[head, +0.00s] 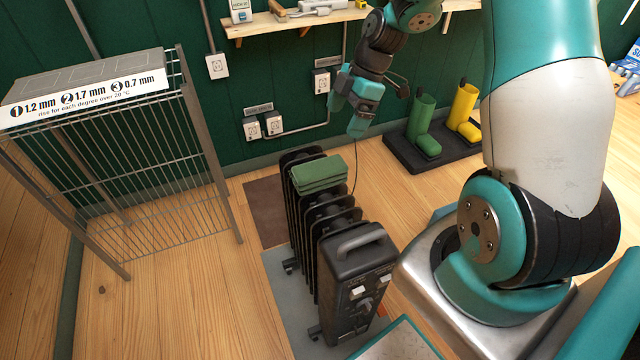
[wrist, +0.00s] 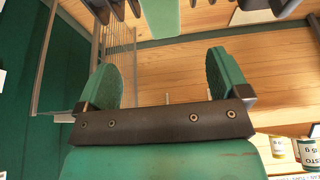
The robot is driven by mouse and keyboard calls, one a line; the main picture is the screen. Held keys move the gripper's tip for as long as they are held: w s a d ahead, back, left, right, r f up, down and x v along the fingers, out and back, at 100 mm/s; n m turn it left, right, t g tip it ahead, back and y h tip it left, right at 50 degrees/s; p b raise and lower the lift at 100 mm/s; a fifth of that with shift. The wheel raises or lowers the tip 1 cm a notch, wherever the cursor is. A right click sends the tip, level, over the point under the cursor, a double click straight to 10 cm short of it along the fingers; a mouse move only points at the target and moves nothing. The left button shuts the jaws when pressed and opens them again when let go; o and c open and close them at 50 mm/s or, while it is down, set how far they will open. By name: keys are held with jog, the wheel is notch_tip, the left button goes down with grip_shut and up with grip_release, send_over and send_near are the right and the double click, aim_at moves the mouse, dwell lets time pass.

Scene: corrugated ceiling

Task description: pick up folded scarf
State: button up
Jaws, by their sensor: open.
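The folded scarf (head: 318,173) is a green, layered flat bundle. It lies on top of the black oil radiator (head: 352,258), across the far part of its fins. In the wrist view, a green strip at the top edge (wrist: 160,14), between dark fins, appears to be the scarf, cut off by the frame. My gripper (head: 347,112) is above and slightly right of the scarf, close to the wall. Its two teal fingers are apart with nothing between them (wrist: 168,78) in the wrist view, and it does not touch the scarf.
A wire rack (head: 145,160) with a printed sign (head: 85,85) stands at left. Green and yellow boots (head: 466,108) stand on a dark tray (head: 405,150) at right. A wooden shelf (head: 290,22) is on the wall behind. Wooden floor (head: 190,290) lies open at front left.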

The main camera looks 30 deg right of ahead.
aim_at(321, 166)
jog(key=b+x, duration=0.1)
jog(key=x, duration=1.5)
jog(key=shift+s+a+f+b, duration=0.15)
jog(key=shift+a+f+b, duration=0.1)
jog(key=shift+a+b, duration=0.1)
jog(key=shift+c, duration=0.2)
jog(key=c, duration=1)
